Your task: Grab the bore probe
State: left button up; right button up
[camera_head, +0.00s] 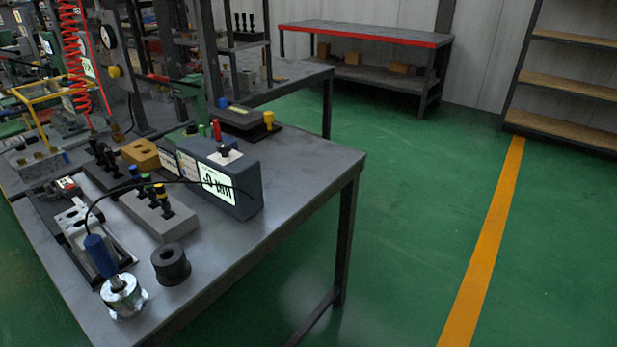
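The likely bore probe is a blue cylindrical handle (99,255) near the front left of the grey workbench (308,160). It leans slightly. A black cable (138,184) arcs from its top toward a blue-grey gauge box (243,190) with a lit display. Its lower end meets a shiny metal cylinder (124,298); I cannot tell how far it sits inside. Neither of my grippers is in view.
A dark ring (171,264) stands right of the metal cylinder. A grey block with coloured-top plugs (160,213) and a black tray (85,242) are behind. A red air hose (75,60) hangs at left. The bench's right front is bare.

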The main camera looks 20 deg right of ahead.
aim_at(94, 245)
jog(key=z, duration=1.4)
jog(key=k, duration=0.8)
jog(key=u, duration=1.05)
jog(key=i, duration=0.35)
jog(key=u, duration=0.05)
jog(key=k, duration=0.45)
jog(key=z, duration=0.3)
jog(key=i, duration=0.5)
jog(key=u, duration=0.95)
